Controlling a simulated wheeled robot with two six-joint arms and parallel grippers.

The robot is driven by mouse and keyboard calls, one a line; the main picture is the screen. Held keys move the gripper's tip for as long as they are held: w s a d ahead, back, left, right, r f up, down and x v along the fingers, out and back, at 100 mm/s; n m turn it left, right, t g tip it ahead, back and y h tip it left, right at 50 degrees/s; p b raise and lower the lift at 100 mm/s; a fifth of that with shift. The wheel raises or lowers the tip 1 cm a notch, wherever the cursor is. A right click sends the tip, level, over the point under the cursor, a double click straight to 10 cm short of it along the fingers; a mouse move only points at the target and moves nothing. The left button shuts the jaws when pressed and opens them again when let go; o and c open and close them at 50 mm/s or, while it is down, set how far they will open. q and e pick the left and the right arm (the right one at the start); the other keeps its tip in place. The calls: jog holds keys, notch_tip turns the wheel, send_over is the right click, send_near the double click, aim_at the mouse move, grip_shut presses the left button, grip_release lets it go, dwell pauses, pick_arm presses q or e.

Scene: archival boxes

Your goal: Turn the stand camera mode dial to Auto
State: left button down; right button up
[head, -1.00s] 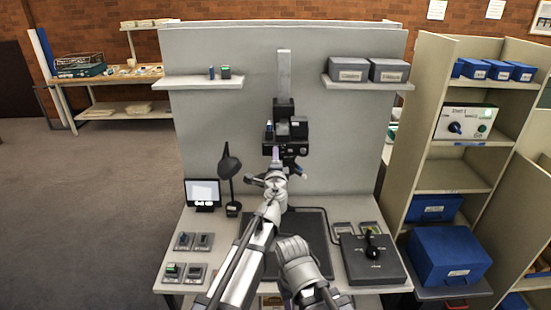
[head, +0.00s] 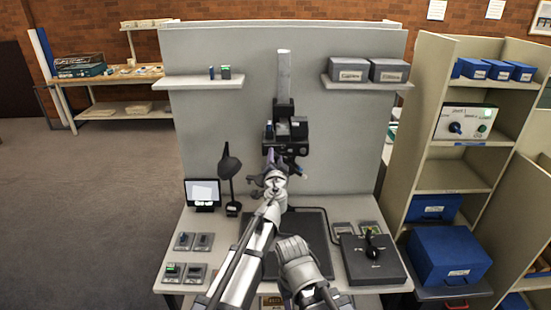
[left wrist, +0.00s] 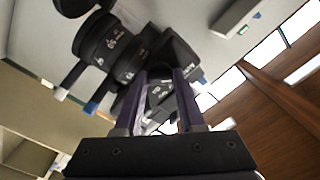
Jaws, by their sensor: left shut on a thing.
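The stand camera (head: 287,133) is a black body on a pale upright column in front of the grey panel. Its lens barrels with white marks fill the upper left of the left wrist view (left wrist: 112,50). My left gripper (head: 272,160) is raised to the camera's underside. In the left wrist view its two purple fingers (left wrist: 164,80) are shut on a dark dial (left wrist: 161,94) with white marks between them. The dial's setting is too small and blurred to read. My right gripper's fingers do not show.
A desk lamp (head: 229,165) and a small screen (head: 202,194) stand left of the column.

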pick_arm(q)
jog(key=shift+n, duration=0.6)
jog(key=c, duration=0.5)
grip_release()
jog(key=s, duration=0.8)
jog(key=shift+w, duration=0.1)
